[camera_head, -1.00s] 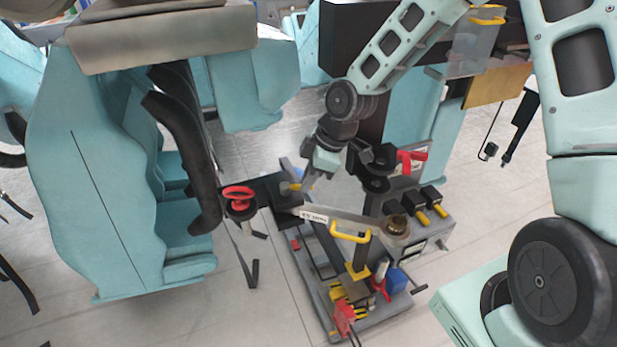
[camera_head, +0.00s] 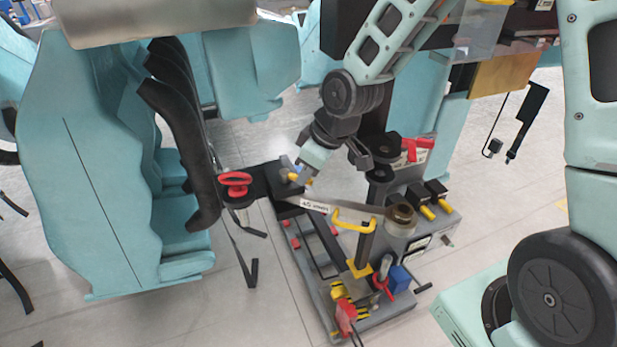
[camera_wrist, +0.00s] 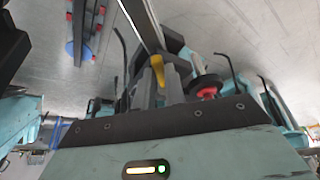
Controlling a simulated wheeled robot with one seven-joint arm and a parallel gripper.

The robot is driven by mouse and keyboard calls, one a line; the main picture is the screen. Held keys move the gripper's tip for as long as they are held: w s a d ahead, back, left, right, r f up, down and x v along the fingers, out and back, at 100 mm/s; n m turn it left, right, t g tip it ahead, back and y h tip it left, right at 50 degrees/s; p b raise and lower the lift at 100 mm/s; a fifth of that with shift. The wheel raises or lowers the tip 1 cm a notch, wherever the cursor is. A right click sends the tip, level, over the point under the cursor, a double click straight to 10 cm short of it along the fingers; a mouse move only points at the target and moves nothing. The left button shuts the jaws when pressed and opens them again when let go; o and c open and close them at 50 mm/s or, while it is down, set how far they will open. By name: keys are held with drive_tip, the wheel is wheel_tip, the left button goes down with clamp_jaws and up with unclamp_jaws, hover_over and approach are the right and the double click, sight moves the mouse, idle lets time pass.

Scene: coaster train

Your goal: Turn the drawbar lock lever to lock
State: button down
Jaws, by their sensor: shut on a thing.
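My gripper (camera_head: 303,180) reaches down to the left end of the labelled grey drawbar (camera_head: 338,206), over the dark coupling block (camera_head: 284,200). It is shut on the small lock lever, whose yellow part (camera_head: 293,177) shows beside the fingertips. In the wrist view the lever's yellow part (camera_wrist: 157,66) shows upright between the gripper fingers (camera_wrist: 158,88). The fingers hide most of the lever, and I cannot tell its exact angle. The drawbar's right end sits at a round brass-coloured pivot (camera_head: 401,217).
A red ring handle (camera_head: 235,181) stands left of the coupling by the teal train car (camera_head: 110,190). A yellow loop handle (camera_head: 354,220) rises near the drawbar. A cart with tools (camera_head: 345,300) is below. Black blocks with yellow handles (camera_head: 425,202) stand right. Floor at lower left is clear.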

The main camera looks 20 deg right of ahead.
drive_tip(key=a+m+h+b, duration=0.1)
drive_tip(key=m+b, duration=0.1)
drive_tip(key=b, duration=0.1)
drive_tip(key=s+a+m+t+b, duration=0.1)
drive_tip(key=m+b, duration=0.1)
drive_tip(key=b, duration=0.1)
drive_tip(key=shift+s+a+f+m+h+b, duration=0.1)
drive_tip(key=shift+f+m+h+b, duration=0.1)
drive_tip(key=shift+m+h+b, duration=0.2)
drive_tip(key=shift+s+a+r+m+h+b, duration=0.1)
drive_tip(key=shift+a+m+h+b, duration=0.3)
drive_tip(key=shift+m+b, duration=0.55)
drive_tip(key=shift+s+a+r+m+h+b, duration=0.1)
drive_tip(key=shift+a+m+h+b, duration=0.25)
drive_tip(key=shift+m+b, duration=0.6)
drive_tip(key=c, duration=1.5)
unclamp_jaws()
drive_tip(key=shift+o, duration=0.2)
drive_tip(key=b+v, duration=0.1)
drive_tip(key=v, duration=1.6)
drive_tip(key=shift+r, duration=0.15)
drive_tip(key=shift+s, duration=0.1)
